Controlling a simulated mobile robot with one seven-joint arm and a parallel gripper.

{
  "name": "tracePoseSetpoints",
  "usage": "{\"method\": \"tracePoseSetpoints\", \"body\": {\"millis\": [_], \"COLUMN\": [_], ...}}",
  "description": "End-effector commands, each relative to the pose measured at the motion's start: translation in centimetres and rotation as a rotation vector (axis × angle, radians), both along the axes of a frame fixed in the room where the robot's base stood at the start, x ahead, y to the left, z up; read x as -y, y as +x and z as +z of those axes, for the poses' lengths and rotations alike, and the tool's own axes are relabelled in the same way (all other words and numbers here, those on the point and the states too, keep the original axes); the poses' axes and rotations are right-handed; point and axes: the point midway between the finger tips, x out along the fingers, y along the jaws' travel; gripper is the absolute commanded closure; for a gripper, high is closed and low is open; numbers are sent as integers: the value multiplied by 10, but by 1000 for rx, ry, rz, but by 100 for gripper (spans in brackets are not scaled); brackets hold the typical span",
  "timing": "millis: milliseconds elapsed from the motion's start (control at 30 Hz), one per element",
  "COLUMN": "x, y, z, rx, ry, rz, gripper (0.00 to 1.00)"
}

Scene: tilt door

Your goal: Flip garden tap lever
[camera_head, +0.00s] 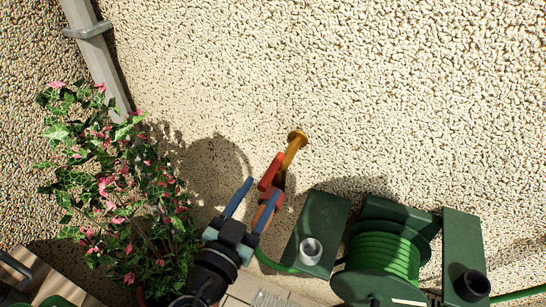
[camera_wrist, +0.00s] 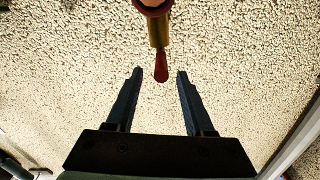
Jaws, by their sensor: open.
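The garden tap has a brass pipe (camera_head: 294,147) coming out of the rough wall, with a red lever (camera_head: 270,171) on it. In the wrist view the brass body (camera_wrist: 158,32) hangs from the top edge and the red lever (camera_wrist: 161,66) points down, level with the gap between my fingertips. My gripper (camera_head: 263,187) is open, its two dark blue fingers apart and pointing at the tap. It shows empty in the wrist view (camera_wrist: 160,73). One finger overlaps the lower tap in the head view, so I cannot tell whether it touches.
A green hose reel (camera_head: 384,254) on a dark green bracket stands right of the tap. A leafy plant with pink flowers (camera_head: 115,190) is to the left, beside a grey downpipe (camera_head: 95,55). The wall above the tap is bare.

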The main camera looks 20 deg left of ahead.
Motion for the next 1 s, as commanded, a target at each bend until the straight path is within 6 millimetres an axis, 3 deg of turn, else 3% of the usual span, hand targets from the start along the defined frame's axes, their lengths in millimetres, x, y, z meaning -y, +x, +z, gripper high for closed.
{"method": "tracePoseSetpoints", "body": {"millis": [200,400,867,1000], "x": [1,2,3,3], "y": [43,68,79,79], "z": [4,3,1,1], "rx": [1,1,1,1], "ry": [-1,1,1,1], "rz": [-1,0,0,0], "gripper": [47,47,47,68]}}
